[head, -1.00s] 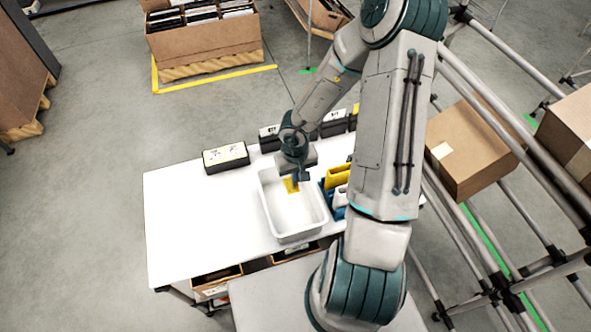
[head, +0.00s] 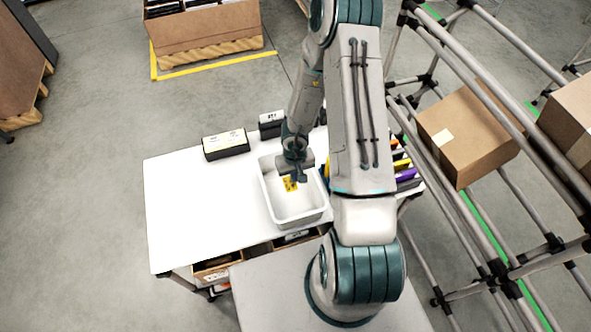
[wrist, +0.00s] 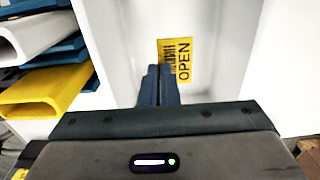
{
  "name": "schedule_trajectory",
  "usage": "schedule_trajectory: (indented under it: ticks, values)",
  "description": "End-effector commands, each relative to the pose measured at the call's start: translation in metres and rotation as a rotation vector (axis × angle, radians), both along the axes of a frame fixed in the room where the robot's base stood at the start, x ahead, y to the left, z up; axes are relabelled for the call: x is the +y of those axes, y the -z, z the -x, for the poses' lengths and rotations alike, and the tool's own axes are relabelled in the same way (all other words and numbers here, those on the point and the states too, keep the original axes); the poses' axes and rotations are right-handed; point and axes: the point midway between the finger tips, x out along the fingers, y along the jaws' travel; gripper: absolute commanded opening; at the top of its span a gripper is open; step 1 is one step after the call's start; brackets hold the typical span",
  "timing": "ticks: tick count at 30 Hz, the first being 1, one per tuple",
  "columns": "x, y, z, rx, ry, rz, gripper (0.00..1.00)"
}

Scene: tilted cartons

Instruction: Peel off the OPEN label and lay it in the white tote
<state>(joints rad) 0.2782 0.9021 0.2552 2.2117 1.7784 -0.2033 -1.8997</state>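The OPEN label (wrist: 182,61) is a small yellow piece with dark print. It also shows in the head view (head: 290,184), just below my gripper and against the inside of the white tote. My gripper (wrist: 160,72) has its two dark fingers together, and the label extends from the seam at their tips, so it looks pinched there. My gripper in the head view (head: 298,179) is over the far half of the white tote (head: 272,212). The tote's floor looks bare. I cannot tell whether the label touches the tote.
The tote stands on a white table (head: 195,215) with clear room to its left. A black box with a pale top (head: 225,144) stands at the back. Beside the tote, yellow (wrist: 45,92), white and blue bins show at left in the wrist view.

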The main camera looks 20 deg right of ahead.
Motion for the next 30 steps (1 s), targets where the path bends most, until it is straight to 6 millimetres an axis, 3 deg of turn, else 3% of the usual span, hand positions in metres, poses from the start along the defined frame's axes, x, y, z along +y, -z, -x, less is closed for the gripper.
schedule_trajectory:
  ticks: [15, 30]
  values:
    - [0.0, 0.056, 0.0, 0.001, 0.0, 0.0, 0.0]
    - [0.0, 0.071, 0.0, 0.002, 0.0, 0.001, 0.0]
